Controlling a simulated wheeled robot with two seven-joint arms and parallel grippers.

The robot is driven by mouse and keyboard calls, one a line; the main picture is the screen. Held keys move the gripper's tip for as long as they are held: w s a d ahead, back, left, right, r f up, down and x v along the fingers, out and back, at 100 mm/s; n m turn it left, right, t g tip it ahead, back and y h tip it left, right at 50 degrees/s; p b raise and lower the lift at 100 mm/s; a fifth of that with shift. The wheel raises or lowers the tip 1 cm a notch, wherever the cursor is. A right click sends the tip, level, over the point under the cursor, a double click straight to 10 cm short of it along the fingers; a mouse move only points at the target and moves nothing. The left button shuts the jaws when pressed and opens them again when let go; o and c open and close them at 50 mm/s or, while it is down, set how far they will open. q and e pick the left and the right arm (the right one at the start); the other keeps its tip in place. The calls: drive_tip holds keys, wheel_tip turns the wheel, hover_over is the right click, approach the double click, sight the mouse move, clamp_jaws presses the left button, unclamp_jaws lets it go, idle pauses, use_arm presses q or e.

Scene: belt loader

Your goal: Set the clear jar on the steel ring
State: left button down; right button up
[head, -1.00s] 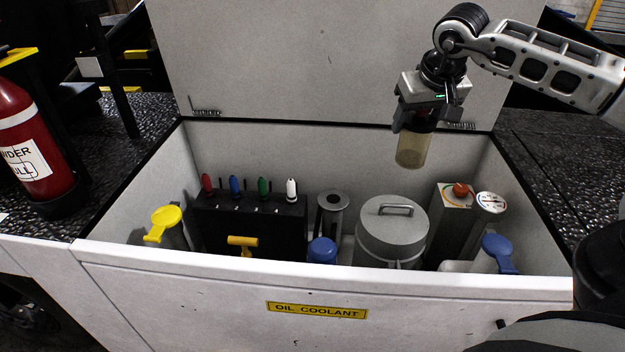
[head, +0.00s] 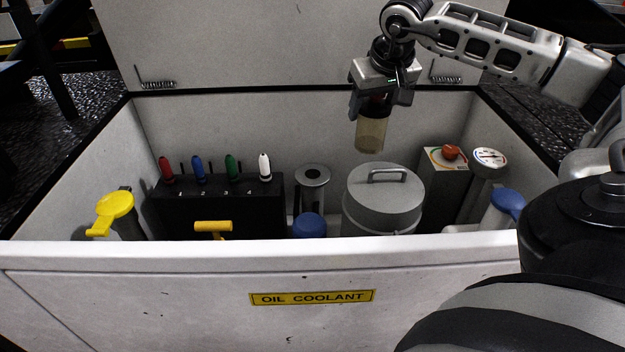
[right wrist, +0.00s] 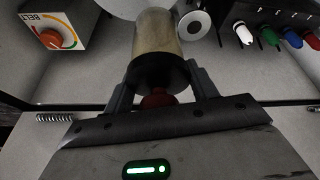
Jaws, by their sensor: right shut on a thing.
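The clear jar (head: 370,135), cloudy yellowish with a dark top, hangs roughly upright in my right gripper (head: 373,108). The gripper is shut on the jar's top, above the back of the open bin. The steel ring (head: 313,174) tops a short grey post, lower and to the left of the jar, and the two are apart. In the right wrist view the jar (right wrist: 157,40) extends away from the fingers, with the steel ring (right wrist: 195,26) just right of it. My left gripper is out of view.
A grey lidded drum (head: 384,200) stands right of the ring post, and a blue cap (head: 308,225) in front. A black block (head: 225,203) with coloured handles is left. The box with a red knob (head: 447,160) and a gauge (head: 489,158) are right. The bin's front wall (head: 180,258) is high.

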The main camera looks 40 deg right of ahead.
drive_tip(key=w+a+f+b, duration=0.1)
drive_tip(key=w+f, duration=0.3)
drive_tip(key=w+a+f+b, duration=0.1)
drive_tip(key=w+f, duration=0.4)
drive_tip(key=w+a+f+b, duration=0.1)
drive_tip(key=w+f, duration=0.3)
drive_tip(key=shift+w+a+f+b, duration=0.2)
drive_tip(key=shift+w+b, duration=0.1)
drive_tip(key=shift+b, duration=0.05)
drive_tip(key=shift+r, duration=0.1)
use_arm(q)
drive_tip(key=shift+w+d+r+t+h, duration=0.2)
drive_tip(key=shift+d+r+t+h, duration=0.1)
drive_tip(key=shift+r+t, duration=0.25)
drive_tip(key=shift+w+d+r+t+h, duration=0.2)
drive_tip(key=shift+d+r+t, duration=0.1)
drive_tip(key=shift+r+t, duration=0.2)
use_arm(e)
drive_tip(key=o, duration=1.3)
drive_tip(key=shift+c, duration=0.2)
use_arm(q)
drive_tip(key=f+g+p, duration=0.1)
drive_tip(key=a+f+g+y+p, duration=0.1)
drive_tip(key=p, duration=0.1)
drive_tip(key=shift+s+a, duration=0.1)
use_arm(e)
drive_tip(key=v, duration=1.2)
